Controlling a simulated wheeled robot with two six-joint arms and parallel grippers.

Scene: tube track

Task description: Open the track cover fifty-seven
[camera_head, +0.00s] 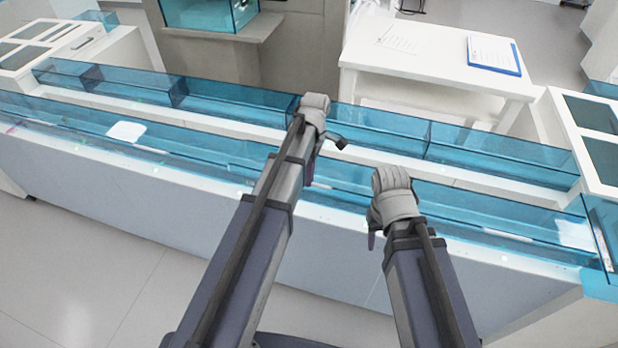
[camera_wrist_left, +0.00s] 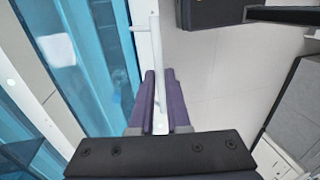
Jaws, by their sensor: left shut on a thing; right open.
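The track has long translucent blue covers; the front one (camera_head: 190,148) runs along the white bench. No number can be read on it. In the left wrist view a blue panel (camera_wrist_left: 92,60) has a white edge strip with a thin white handle bar (camera_wrist_left: 156,65). The purple fingers of my left gripper (camera_wrist_left: 160,100) are shut around the lower part of that bar. In the head view my left gripper (camera_head: 308,170) is at the front cover, mostly hidden by its wrist. My right gripper (camera_head: 371,238) is by the bench's front edge, mostly hidden by its arm, open and apart from the left one.
A second row of blue-walled channel (camera_head: 380,128) runs behind the front one. White units with dark windows stand at the left (camera_head: 30,45) and right (camera_head: 598,135) ends. A white table (camera_head: 425,72) with a blue clipboard (camera_head: 494,54) stands behind. Floor in front is clear.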

